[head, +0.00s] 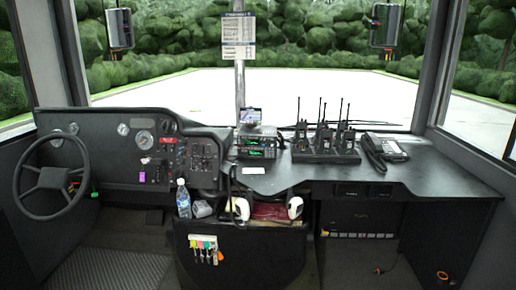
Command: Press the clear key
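No key marked clear can be read; any key labels are too small at this distance. A black desk phone (393,148) with a small display and keypad sits on the right part of the dashboard, its handset on the left side. A stack of radio units (257,147) with green displays stands in the middle, with a small device with a lit screen (250,115) on top. I cannot tell which of these carries the clear key. Neither of my grippers shows in the head view.
Several handheld radios (323,140) stand upright in a charger left of the phone. A steering wheel (52,176) is at left. A water bottle (183,199) stands in the centre console (240,245), where two white rounded pieces lie. The right counter (430,178) is clear.

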